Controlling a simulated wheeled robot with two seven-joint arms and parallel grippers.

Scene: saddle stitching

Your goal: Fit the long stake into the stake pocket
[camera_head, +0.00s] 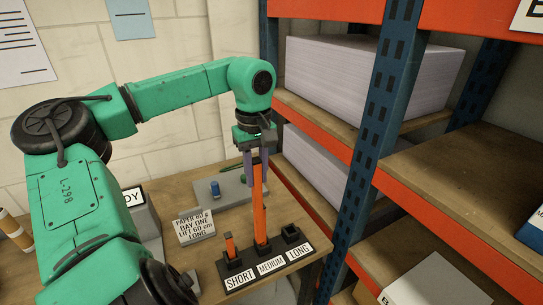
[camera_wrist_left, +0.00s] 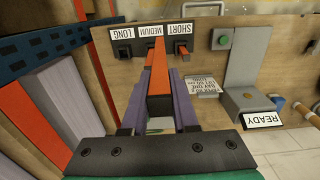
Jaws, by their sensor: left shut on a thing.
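My left gripper (camera_head: 258,182) is shut on an orange stake (camera_head: 260,212), with its purple fingers around the upper part. The stake stands upright, its lower end at the middle, MEDIUM socket of a black rack (camera_head: 268,264); I cannot tell whether it sits in or just above it. The wrist view shows the stake (camera_wrist_left: 158,82) between the fingers, reaching toward the MEDIUM label. A shorter orange stake (camera_head: 230,246) stands in the SHORT socket. The LONG socket (camera_head: 291,235) looks empty. I cannot make out the stake pocket for certain. My right gripper is out of view.
A note card (camera_head: 193,228) reading "LONG" at its foot stands left of the rack. Behind is a grey plate with a blue knob (camera_head: 215,188). A READY box (camera_head: 147,218) is at the left. Blue-orange shelving (camera_head: 372,120) with paper stacks rises close on the right.

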